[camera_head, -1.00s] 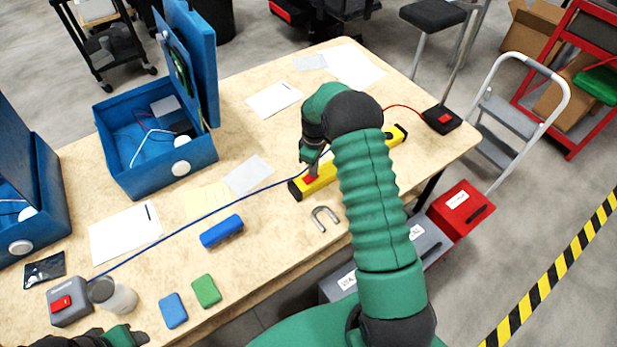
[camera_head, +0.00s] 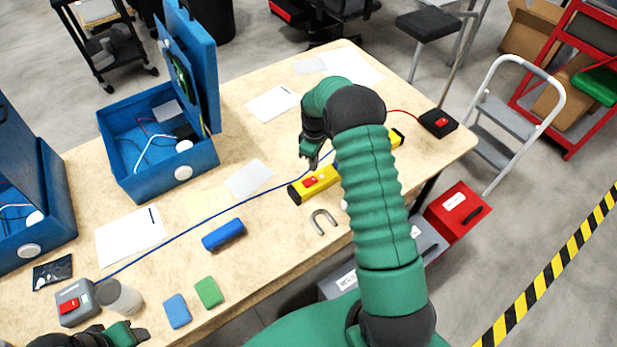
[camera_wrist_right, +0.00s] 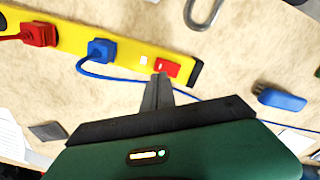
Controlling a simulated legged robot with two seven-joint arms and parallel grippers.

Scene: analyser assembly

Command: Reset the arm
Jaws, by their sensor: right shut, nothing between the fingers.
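A yellow power strip (camera_head: 315,184) lies near the table's right end, partly hidden behind my right arm. Its red switch shows in the wrist view (camera_wrist_right: 168,67), beside a red plug (camera_wrist_right: 38,34) and a blue plug (camera_wrist_right: 101,50). My right gripper (camera_head: 311,160) is shut and empty. Its fingertips are by the red switch in the wrist view (camera_wrist_right: 159,80); they appear apart from it in the head view.
Blue boxes with open lids (camera_head: 158,140) stand at the left and back. A blue cable crosses the table.

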